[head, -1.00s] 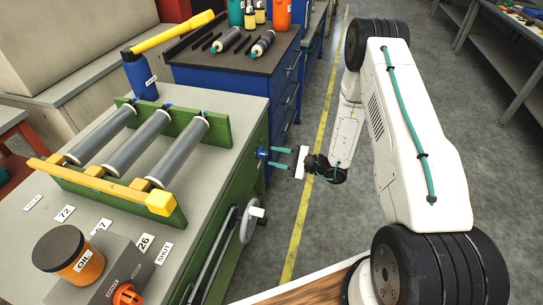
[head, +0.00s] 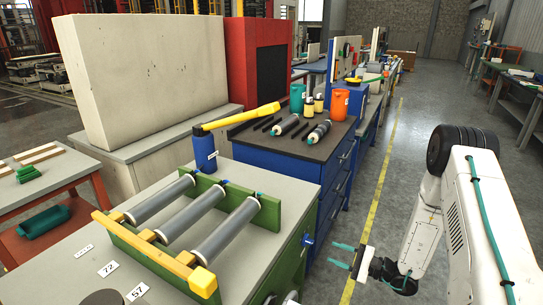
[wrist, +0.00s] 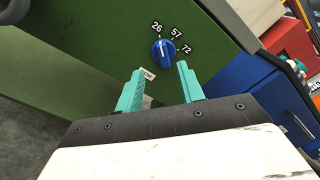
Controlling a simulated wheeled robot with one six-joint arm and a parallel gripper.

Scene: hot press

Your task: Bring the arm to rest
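My gripper (head: 335,254) is open, with its two teal fingers apart and nothing between them. It is held out in front of the green side of the workbench (head: 287,254), over the aisle. In the wrist view the fingers (wrist: 161,82) point at a blue knob (wrist: 163,50) with a white mark, and they stand clear of it. The mark points up in the picture, near the label 26. Labels 57 and 72 are beside it, and a small white tag sits below left. The knob also shows in the head view (head: 308,240). My white arm is bent at the lower right.
The bench carries a green frame (head: 265,210) with several grey rollers and a yellow bar. A yellow-handled tool (head: 240,119) lies behind it. A blue drawer cabinet (head: 333,190) stands beyond. The grey aisle floor with a yellow line (head: 377,190) is free.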

